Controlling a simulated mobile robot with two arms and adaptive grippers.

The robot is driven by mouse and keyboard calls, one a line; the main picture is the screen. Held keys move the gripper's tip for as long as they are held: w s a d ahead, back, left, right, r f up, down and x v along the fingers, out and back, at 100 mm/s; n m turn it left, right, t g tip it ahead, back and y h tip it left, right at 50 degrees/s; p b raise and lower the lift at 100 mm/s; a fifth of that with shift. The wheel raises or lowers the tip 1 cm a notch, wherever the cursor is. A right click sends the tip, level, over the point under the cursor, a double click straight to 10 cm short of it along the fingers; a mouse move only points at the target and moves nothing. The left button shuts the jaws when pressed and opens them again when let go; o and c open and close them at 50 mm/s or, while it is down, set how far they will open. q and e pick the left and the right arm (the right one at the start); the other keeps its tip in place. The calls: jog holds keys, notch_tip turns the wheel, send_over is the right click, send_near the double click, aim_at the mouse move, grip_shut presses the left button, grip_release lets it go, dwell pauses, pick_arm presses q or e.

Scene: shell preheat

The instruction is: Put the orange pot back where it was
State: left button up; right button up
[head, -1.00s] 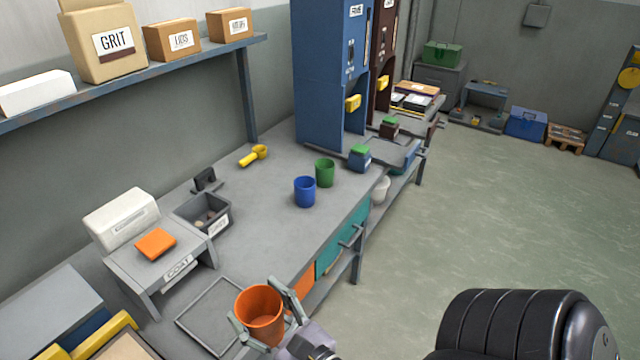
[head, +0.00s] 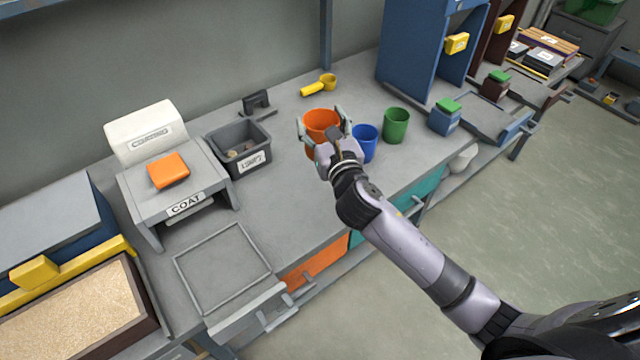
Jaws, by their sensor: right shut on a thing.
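The orange pot (head: 321,122) is upright on or just above the workbench (head: 285,215), left of the blue pot (head: 366,140); I cannot tell whether it touches the bench. The green pot (head: 396,125) stands right of the blue one. My right gripper (head: 326,128) is shut on the orange pot, with a finger on each side of it. The hand hides part of the pot's front and part of the blue pot. My left gripper is not in view.
A grey bin (head: 239,150) stands left of the orange pot. A yellow scoop (head: 319,86) lies behind it. The COAT stand (head: 180,190) with an orange block (head: 168,171) is farther left. A square frame (head: 222,262) at the front edge is empty.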

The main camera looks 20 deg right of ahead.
jog(key=w+d+r+b, duration=0.1)
jog(key=w+d+r, duration=0.1)
jog(key=w, duration=0.5)
jog(key=shift+m+h, duration=0.3)
jog(key=shift+h, duration=0.2)
jog(key=f+b, duration=0.7)
jog(key=f, duration=1.2)
jog(key=shift+w+f, duration=0.2)
jog(key=shift+r, duration=0.1)
jog(key=o, duration=1.3)
